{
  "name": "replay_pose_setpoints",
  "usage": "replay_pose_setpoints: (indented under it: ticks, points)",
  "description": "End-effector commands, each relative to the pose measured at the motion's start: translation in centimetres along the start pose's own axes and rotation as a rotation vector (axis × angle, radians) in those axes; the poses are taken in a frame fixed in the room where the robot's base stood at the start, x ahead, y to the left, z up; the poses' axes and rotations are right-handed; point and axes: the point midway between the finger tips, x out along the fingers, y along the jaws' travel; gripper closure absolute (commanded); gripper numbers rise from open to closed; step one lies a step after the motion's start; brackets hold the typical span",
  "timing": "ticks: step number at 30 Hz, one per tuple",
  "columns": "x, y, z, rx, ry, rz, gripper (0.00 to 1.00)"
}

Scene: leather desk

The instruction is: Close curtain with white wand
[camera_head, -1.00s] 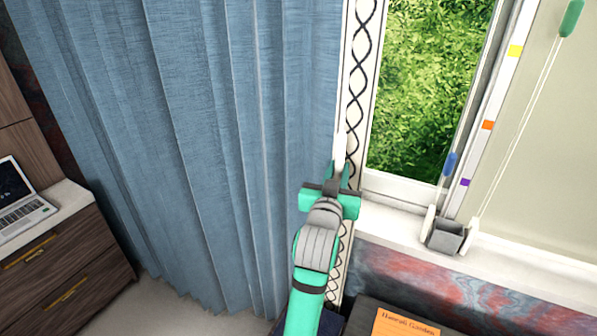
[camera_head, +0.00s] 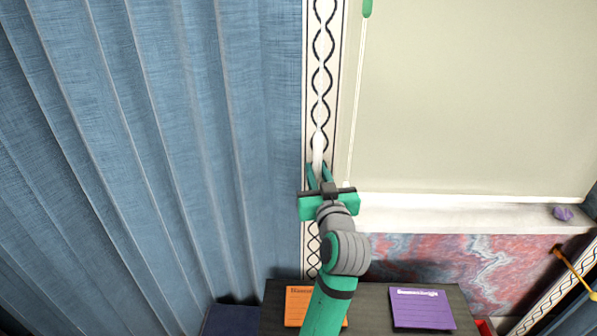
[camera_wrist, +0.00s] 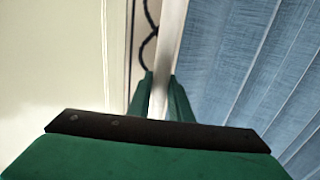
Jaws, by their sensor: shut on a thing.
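The blue curtain (camera_head: 150,130) hangs in folds over the left of the head view. Its right edge carries a cream trim band (camera_head: 320,50) with a black twisted pattern. The white wand (camera_head: 318,150) hangs along this band. My gripper (camera_head: 320,172) is shut on the wand near its lower end. In the wrist view the wand (camera_wrist: 168,55) runs up from between my fingertips (camera_wrist: 160,85), with the curtain (camera_wrist: 250,60) to its right. The lowest part of the wand is hidden by my gripper.
A beige blind (camera_head: 470,100) covers the window right of the trim, with a green-ended cord (camera_head: 358,90) close to my gripper. A white sill (camera_head: 450,215) lies below. A dark cabinet holds an orange book (camera_head: 298,303) and a purple book (camera_head: 420,308). Another curtain edge is at far right.

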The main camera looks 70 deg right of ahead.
Motion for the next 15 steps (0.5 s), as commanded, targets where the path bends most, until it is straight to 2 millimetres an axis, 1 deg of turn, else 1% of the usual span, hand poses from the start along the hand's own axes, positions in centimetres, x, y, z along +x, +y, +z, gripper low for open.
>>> replay_pose_setpoints:
  ticks: [1, 4, 14, 15]
  points:
    - [-0.07, 0.42, 0.04, 0.0, -0.001, 0.002, 1.0]
    - [-0.15, 0.82, 0.05, 0.0, -0.002, 0.001, 1.0]
    - [-0.21, 1.27, 0.07, 0.0, -0.002, 0.008, 1.0]
    - [-0.21, 1.3, 0.07, 0.0, -0.002, 0.009, 0.79]
